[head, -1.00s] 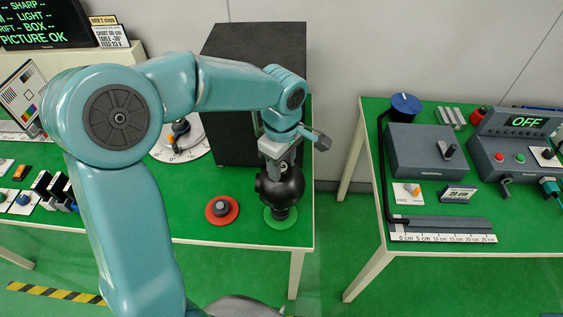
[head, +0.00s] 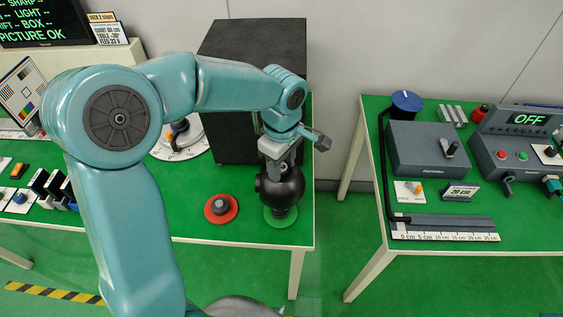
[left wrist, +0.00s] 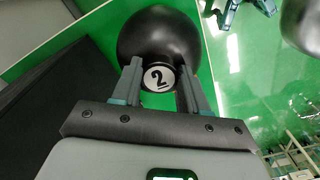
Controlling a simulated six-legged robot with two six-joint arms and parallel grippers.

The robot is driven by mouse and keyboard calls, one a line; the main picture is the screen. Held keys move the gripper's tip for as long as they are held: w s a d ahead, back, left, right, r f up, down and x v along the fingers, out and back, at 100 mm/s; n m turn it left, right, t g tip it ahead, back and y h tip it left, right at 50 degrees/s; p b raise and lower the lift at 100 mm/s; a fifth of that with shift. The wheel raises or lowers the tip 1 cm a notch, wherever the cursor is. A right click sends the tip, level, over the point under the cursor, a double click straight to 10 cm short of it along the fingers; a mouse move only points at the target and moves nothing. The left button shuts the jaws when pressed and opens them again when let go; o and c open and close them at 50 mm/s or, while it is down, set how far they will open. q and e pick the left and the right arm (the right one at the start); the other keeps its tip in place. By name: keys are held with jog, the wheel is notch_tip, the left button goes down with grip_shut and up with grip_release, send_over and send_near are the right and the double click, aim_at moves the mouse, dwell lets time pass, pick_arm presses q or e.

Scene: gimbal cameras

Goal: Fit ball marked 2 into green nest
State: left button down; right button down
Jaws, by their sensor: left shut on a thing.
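The black ball marked 2 (head: 285,187) is at the green nest (head: 280,219) near the right front corner of the left table. In the head view the ball is directly above the nest; whether it is fully seated I cannot tell. My left gripper (head: 279,163) comes down from above and is shut on the ball's top stub. In the left wrist view the ball (left wrist: 158,38) shows beyond the fingers, with the white disc and "2" between the fingertips. The right gripper is not in view.
A red nest (head: 221,209) with a grey middle lies to the left of the green one. A large black box (head: 250,60) stands close behind the ball. The table's right edge is near. A second table (head: 350,190) with dark devices stands to the right across a gap.

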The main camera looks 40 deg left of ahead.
pick_arm(q)
jog(key=shift+f, duration=0.35)
jog(key=c, duration=0.5)
grip_release()
notch_tip(320, 180, up, 16)
jog(key=shift+r, duration=0.2)
